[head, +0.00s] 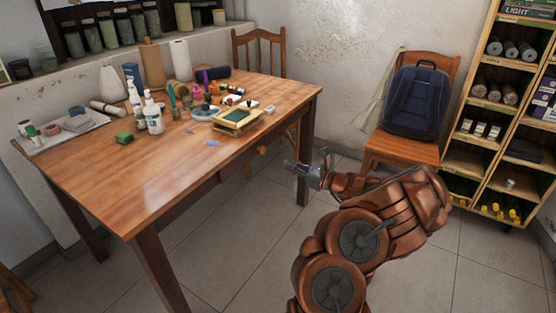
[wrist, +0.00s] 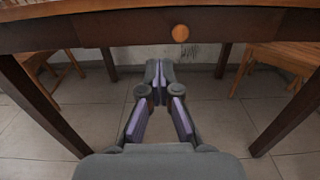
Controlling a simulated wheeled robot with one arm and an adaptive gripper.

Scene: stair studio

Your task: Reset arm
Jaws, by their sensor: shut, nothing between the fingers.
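My gripper (head: 290,166) is at the end of my copper-coloured arm, beside the right edge of the wooden table in the head view. In the wrist view my gripper (wrist: 158,68) points toward the space under the table, with its fingertips together and nothing between them. The tabletop edge and the apron with a round wooden knob (wrist: 181,33) cross the top of the wrist view. My arm is bent and folded in front of my body in the head view.
The wooden table (head: 90,175) holds bottles, a green sponge (head: 124,138), a small framed screen (head: 238,119) and other craft items. A chair (head: 400,155) with a dark blue backpack (head: 416,102) stands at the wall. Shelves (head: 492,110) stand at right. The tiled floor between is clear.

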